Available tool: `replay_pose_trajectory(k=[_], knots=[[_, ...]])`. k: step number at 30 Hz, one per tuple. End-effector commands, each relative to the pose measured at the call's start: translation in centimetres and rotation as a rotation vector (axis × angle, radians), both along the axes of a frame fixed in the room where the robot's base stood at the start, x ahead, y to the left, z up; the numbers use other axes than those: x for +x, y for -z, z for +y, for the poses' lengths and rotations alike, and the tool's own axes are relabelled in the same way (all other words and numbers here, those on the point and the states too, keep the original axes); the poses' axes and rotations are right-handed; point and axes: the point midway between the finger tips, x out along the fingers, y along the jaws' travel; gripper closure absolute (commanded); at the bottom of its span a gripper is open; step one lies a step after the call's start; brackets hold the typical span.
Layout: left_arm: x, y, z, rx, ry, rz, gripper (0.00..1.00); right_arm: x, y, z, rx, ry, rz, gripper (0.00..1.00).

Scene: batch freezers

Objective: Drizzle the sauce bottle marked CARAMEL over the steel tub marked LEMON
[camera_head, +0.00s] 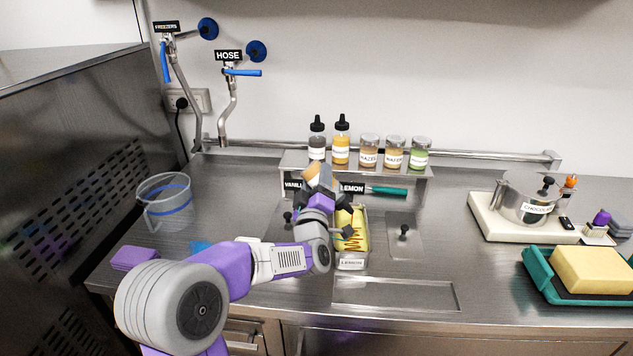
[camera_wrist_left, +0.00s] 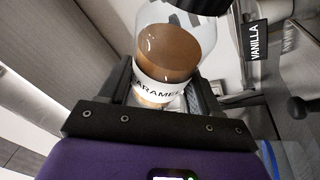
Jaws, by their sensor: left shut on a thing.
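The steel tub marked LEMON (camera_head: 352,264) sits in the counter, filled with yellow ice cream that has brown zigzag lines of sauce on it. My left gripper (camera_head: 318,188) is over the counter, behind and to the left of the tub's middle. It is shut on the sauce bottle marked CARAMEL (camera_wrist_left: 168,52), whose dark cap and brown sauce show in the left wrist view. In the head view the bottle (camera_head: 311,172) is small and mostly hidden by the gripper. My right gripper is not in view.
A shelf (camera_head: 292,161) behind holds two black-capped bottles and several jars. A teal-handled tool (camera_head: 388,191) lies near its signs. A clear jug (camera_head: 165,203) stands left. A pot (camera_head: 527,197) and a teal tray (camera_head: 540,279) are right. The front counter is clear.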

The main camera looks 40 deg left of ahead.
Motion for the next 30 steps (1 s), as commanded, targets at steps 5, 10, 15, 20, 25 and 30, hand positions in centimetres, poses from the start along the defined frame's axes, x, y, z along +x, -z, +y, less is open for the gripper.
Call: replay_pose_trajectory(k=[5,10,15,20,25,30], knots=[[0.0,-0.1,0.0,0.001,0.000,-0.003,0.69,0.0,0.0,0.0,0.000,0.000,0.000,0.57],[0.5,-0.1,0.3,0.001,-0.001,-0.004,0.69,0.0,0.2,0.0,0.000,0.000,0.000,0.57],[1.0,0.0,0.7,0.000,-0.001,-0.002,0.69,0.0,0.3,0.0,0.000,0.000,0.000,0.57],[1.4,-0.1,1.0,0.001,0.000,-0.003,0.69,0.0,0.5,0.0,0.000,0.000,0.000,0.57],[1.9,-0.1,1.4,0.002,-0.001,-0.003,0.69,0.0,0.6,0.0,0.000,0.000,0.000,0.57],[2.4,-0.1,1.7,0.001,0.000,-0.002,0.69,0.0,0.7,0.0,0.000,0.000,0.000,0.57]])
